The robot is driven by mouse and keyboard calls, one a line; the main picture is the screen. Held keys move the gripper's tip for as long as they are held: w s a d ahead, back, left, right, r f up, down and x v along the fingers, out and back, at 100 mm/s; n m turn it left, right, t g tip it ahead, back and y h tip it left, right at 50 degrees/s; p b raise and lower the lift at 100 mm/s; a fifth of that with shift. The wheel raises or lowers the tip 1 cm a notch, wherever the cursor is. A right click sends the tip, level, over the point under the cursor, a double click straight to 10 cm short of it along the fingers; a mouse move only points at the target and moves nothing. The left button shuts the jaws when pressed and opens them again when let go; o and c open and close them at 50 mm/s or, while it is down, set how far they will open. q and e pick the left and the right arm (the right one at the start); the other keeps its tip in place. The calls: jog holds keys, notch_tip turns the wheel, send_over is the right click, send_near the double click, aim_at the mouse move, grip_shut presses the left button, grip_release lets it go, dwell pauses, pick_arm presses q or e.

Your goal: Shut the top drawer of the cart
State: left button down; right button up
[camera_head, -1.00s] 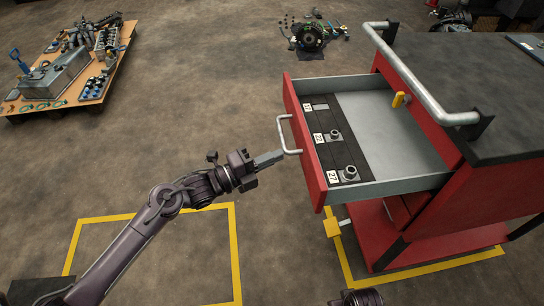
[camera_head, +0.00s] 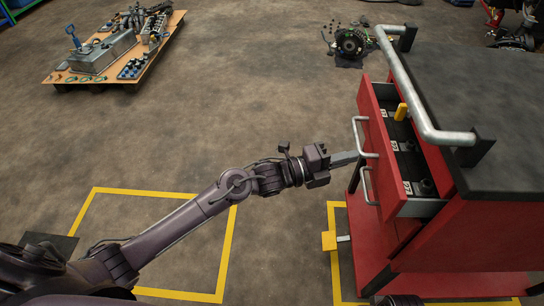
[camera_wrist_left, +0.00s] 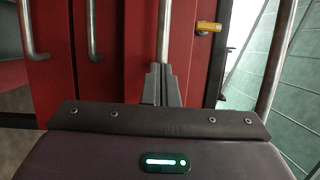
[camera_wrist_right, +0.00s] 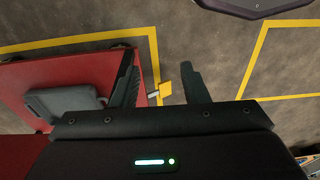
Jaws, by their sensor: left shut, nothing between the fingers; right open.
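The red cart (camera_head: 470,235) stands at the right in the head view. Its top drawer (camera_head: 371,112) is partly open, with labelled dark compartments inside. The drawer's metal handle (camera_head: 357,130) faces left; in the left wrist view the handle (camera_wrist_left: 164,30) runs upright. My left gripper (camera_head: 352,157) is shut and empty. Its fingertips (camera_wrist_left: 161,72) are at the handle and drawer front; I cannot tell whether they touch. My right gripper (camera_wrist_right: 165,82) is open and empty in the right wrist view, beside a red surface at the left.
A second handle (camera_head: 365,184) sits below the first. A yellow piece (camera_head: 401,111) stands up at the drawer's inner side. A grey rail (camera_head: 410,85) edges the cart's dark top. A pallet of parts (camera_head: 60,77) lies far left. The floor between is clear.

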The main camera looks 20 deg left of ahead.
aim_at(379, 159)
pick_arm(q)
jog(key=d, duration=0.2)
jog(key=w+d+b, duration=0.1)
jog(key=d, duration=0.1)
jog(key=d+b, duration=0.1)
jog(key=d, duration=0.1)
jog(key=shift+w+d, duration=0.35)
jog(key=shift+w, duration=0.05)
jog(key=shift+w+d, duration=0.1)
jog(key=shift+d, duration=0.2)
jog(key=shift+r, duration=0.15)
pick_arm(e)
jog(key=a+r, duration=0.1)
jog(key=a+r+t, duration=0.1)
jog(key=shift+w+r+n, duration=0.1)
jog(key=shift+r+n, duration=0.2)
jog(key=shift+r, duration=0.05)
pick_arm(q)
jog(key=shift+d+r, duration=0.1)
